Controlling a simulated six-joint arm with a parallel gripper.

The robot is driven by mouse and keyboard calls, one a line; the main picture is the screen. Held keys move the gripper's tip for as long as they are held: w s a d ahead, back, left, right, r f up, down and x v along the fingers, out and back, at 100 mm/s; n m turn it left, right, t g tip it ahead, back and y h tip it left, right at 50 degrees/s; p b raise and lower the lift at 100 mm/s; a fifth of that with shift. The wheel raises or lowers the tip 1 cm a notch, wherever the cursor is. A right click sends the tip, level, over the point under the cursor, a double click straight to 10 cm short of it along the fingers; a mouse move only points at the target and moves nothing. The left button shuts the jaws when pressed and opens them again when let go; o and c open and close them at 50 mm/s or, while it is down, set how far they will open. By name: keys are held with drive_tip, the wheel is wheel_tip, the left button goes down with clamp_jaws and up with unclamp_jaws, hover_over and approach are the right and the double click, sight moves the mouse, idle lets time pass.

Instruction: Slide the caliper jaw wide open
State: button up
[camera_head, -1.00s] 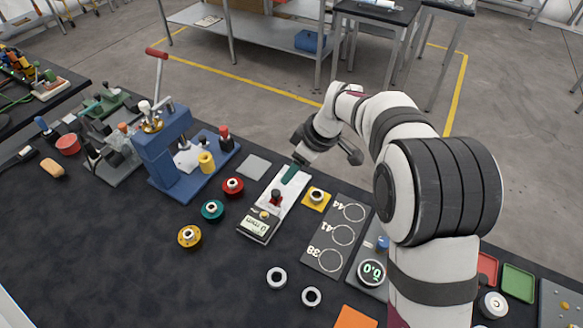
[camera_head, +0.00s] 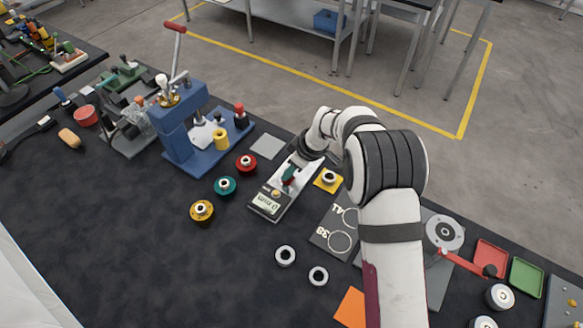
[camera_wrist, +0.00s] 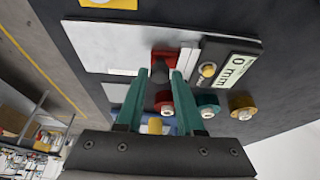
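The caliper (camera_head: 303,183) is a flat white plate on the dark bench, with a display box (camera_head: 265,204) at its near end. The wrist view shows the white plate (camera_wrist: 115,42) and the display (camera_wrist: 236,68) reading 0 mm. A red jaw block with a dark knob (camera_wrist: 162,60) stands on the plate close to the display. My gripper (camera_head: 287,178) has green fingers and is over the caliper. In the wrist view my gripper (camera_wrist: 161,75) is open, one fingertip on each side of the knob. Contact with the knob cannot be told.
Red (camera_head: 246,163), teal (camera_head: 225,186) and yellow (camera_head: 202,211) round pieces stand left of the caliper. A yellow square holder (camera_head: 328,179) is close on its right. A blue press (camera_head: 180,135) stands at back left. The front left bench is clear.

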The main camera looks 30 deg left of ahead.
clamp_jaws()
drive_tip(key=w, duration=0.6)
drive_tip(key=shift+w, duration=0.3)
drive_tip(key=o, duration=0.5)
unclamp_jaws()
drive_tip(key=shift+r, duration=0.1)
drive_tip(key=v, duration=1.5)
drive_tip(key=shift+d+r, duration=0.25)
drive_tip(key=shift+r, duration=0.05)
